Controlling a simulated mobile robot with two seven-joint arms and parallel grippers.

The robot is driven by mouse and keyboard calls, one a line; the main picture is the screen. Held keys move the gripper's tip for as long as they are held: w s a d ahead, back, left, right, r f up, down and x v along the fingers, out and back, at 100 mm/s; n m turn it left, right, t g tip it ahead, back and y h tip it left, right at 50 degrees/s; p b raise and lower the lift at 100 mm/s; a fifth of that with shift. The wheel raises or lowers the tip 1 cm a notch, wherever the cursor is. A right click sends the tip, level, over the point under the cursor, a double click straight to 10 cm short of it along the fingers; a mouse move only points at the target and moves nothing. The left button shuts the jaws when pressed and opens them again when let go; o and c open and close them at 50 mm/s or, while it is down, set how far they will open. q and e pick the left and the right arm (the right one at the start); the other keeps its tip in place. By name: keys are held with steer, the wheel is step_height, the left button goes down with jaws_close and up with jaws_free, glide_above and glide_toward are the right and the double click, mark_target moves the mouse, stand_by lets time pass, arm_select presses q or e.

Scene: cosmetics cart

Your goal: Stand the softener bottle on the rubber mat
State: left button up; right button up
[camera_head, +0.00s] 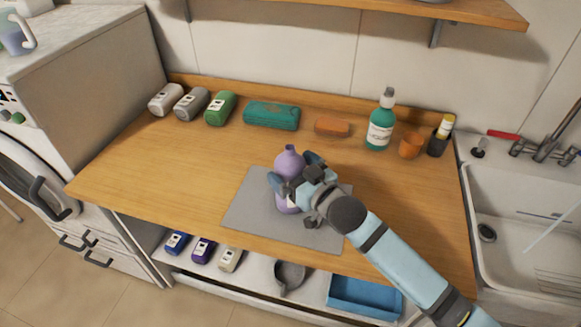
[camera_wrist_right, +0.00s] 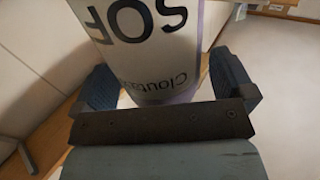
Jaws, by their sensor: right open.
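The softener bottle (camera_head: 289,161) is purple with a pale label and stands upright on the grey rubber mat (camera_head: 245,212). Its label, with the letters "SOF", fills the middle of the right wrist view (camera_wrist_right: 150,45). My right gripper (camera_head: 294,171) is open, with one finger on each side of the bottle. In the wrist view, the fingers (camera_wrist_right: 166,80) flank the bottle; I cannot tell whether either touches it. The gripper hides part of the bottle's middle. My left gripper is not in view.
Several bottles (camera_head: 191,103) lie at the back left. A teal pack (camera_head: 271,115), an orange block (camera_head: 332,127), a green pump bottle (camera_head: 380,128) and an orange cup (camera_head: 411,146) line the back. A sink (camera_head: 530,215) is at right. The counter left of the mat is clear.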

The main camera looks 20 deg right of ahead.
steer(key=b+v, duration=0.1)
steer(key=v, duration=1)
